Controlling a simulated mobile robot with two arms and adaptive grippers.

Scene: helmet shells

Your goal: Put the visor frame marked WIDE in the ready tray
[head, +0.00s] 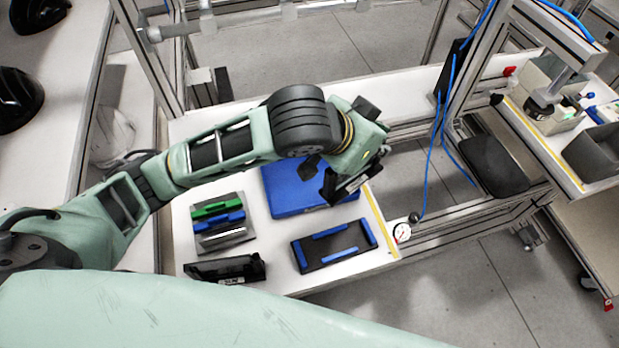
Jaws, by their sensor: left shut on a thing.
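My left gripper (345,176) is shut on a dark visor frame (350,187) with a pale label, too small to read. It holds the frame over the right part of a blue tray (282,207) on the white table, hiding part of it. Whether the frame touches the tray I cannot tell. A small label is on the tray's front edge, also unreadable. Another black frame (222,270) stands at the table's front left, with a white label that seems to read SLIM. My right gripper is out of view.
A black fixture with blue pads (335,244) lies in front of the blue tray. A grey rack with green and blue pieces (220,228) stands left of it. A round gauge (402,232) is at the table's right edge. Blue hoses (432,150) hang farther right.

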